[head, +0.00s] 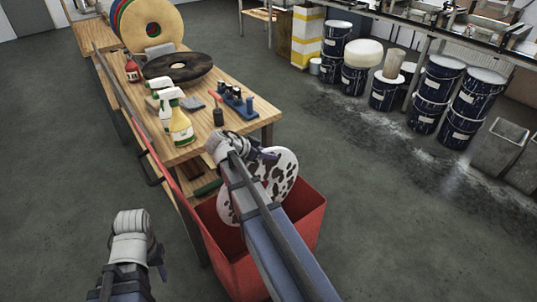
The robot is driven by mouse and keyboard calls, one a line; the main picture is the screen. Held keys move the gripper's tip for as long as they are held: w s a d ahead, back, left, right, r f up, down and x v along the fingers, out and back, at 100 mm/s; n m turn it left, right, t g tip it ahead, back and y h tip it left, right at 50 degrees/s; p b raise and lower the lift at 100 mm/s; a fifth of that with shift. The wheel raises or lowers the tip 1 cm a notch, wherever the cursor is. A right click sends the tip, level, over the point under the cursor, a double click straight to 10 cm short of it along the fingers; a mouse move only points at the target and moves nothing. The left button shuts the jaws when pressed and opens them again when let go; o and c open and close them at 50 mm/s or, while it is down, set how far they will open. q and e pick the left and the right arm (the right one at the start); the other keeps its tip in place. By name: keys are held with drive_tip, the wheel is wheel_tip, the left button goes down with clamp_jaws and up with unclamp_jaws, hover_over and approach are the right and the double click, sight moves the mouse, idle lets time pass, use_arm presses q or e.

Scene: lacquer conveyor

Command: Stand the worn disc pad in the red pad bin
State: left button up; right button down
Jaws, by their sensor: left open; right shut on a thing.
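The worn disc pad (287,165), white with dark blotches, is held on edge by my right gripper (262,155), which is shut on it. My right forearm crosses in front of the pad and hides its middle. The red pad bin (309,222) stands on the floor at the table's near end. The pad's lower part overlaps the bin's opening; I cannot tell how far it is inside, or see the bin's floor. My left gripper (131,222) is open and empty over the floor at lower left, apart from the bin.
Dark blue drums (432,92) line the right. The floor between is clear.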

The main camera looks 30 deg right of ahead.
sight(269, 162)
drive_tip(key=shift+f+b, duration=1.45)
drive_tip(key=shift+f, duration=0.35)
drive_tip(key=c, duration=0.6)
unclamp_jaws()
drive_tip(key=shift+c, duration=0.2)
drive_tip(key=p+v, duration=0.4)
drive_tip(key=v, duration=0.3)
drive_tip(key=shift+a+r+p, duration=0.3)
drive_tip(key=shift+p, duration=0.1)
